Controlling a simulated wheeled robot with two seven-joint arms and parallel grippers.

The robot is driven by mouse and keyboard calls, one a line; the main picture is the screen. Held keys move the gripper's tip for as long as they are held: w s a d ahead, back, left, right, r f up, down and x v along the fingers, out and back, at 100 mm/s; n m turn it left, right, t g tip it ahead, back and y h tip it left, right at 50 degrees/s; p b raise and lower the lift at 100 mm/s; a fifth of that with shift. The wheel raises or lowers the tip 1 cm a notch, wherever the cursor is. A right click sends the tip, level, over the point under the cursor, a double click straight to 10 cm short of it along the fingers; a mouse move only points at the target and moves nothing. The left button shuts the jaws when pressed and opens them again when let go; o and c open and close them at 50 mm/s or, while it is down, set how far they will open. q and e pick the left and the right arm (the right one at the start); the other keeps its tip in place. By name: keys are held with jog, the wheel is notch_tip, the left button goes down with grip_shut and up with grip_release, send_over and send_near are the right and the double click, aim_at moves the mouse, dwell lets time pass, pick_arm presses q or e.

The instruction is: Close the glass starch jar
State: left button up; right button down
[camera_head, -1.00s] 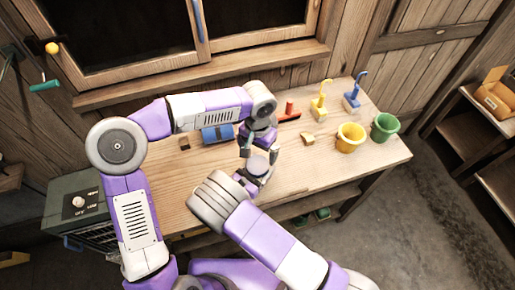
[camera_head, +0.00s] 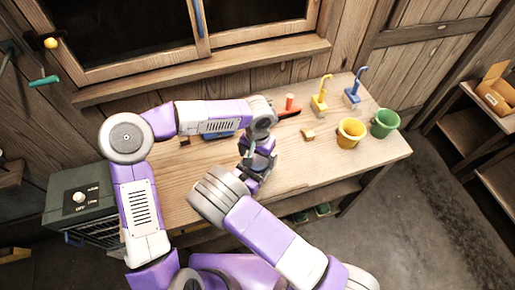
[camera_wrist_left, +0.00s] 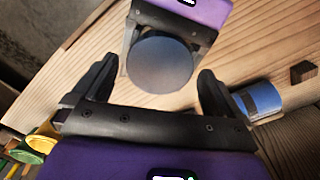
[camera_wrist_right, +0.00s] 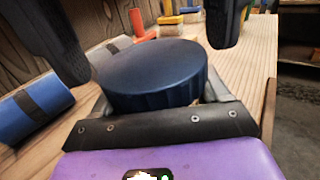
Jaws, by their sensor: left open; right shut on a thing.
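The starch jar's dark blue round lid (camera_wrist_left: 160,65) shows from above in the left wrist view, between the fingers of my right gripper (camera_wrist_left: 165,45). The lid also shows from the side in the right wrist view (camera_wrist_right: 155,78). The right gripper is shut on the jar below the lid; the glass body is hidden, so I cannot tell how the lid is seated. My left gripper (camera_head: 250,164) is open just above the lid. Its fingers stand apart on either side of the lid, near it, not visibly gripping it. In the head view the grippers mostly hide the jar.
A blue cylinder (camera_wrist_right: 35,105) lies on the wooden bench (camera_head: 175,178) near the grippers. A yellow pot (camera_head: 351,133) and a green pot (camera_head: 384,123) stand at the right. The bench's right front is clear.

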pick_arm(q)
jog(key=shift+f, duration=0.7)
jog(key=c, duration=1.1)
jog(key=m, duration=0.6)
jog(key=shift+m, duration=0.4)
jog(key=o, duration=1.1)
jog(key=shift+r, duration=2.3)
